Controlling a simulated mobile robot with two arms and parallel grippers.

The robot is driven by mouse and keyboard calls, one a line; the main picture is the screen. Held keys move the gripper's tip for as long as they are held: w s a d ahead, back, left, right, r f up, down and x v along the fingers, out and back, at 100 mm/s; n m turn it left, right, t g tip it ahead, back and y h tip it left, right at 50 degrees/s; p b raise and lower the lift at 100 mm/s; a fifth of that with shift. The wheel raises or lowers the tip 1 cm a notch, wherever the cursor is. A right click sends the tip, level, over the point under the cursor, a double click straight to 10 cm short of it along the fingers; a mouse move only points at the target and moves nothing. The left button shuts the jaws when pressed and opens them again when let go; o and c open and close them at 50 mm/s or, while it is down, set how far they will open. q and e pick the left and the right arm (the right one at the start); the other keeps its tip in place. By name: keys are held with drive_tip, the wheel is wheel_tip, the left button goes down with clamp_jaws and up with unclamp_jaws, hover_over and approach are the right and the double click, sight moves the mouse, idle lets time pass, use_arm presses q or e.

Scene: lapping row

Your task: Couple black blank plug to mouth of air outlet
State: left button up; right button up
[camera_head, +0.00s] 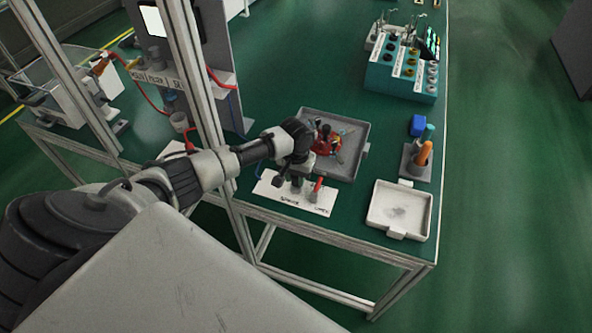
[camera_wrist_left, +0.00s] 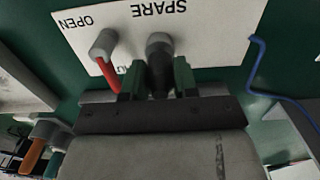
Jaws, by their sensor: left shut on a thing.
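My left gripper (camera_head: 297,181) is over a white plate (camera_head: 268,186) at the bench's front. In the left wrist view its two green fingers (camera_wrist_left: 158,80) are shut on the black blank plug (camera_wrist_left: 160,83). The plug lines up with a dark grey stub (camera_wrist_left: 158,43), the air outlet beside the word SPARE. Plug and outlet overlap in this view; I cannot tell whether the plug is seated. A second grey stub (camera_wrist_left: 103,43) with a red piece (camera_wrist_left: 109,72) stands beside the word OPEN. My right gripper is not in view.
A grey tray (camera_head: 355,128) with red and other parts lies behind the gripper. An empty-looking white tray (camera_head: 382,228) is at the front right. A grey holder (camera_head: 413,165) with an orange handle and a teal rack (camera_head: 398,82) stand farther back. A metal post (camera_head: 205,110) rises left.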

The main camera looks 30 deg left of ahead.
use_arm(q)
drive_tip(key=shift+f+b, duration=0.35)
drive_tip(key=shift+f, duration=0.3)
drive_tip(key=o, duration=1)
wheel_tip(320, 180, up, 11)
drive_tip(key=shift+f, duration=0.1)
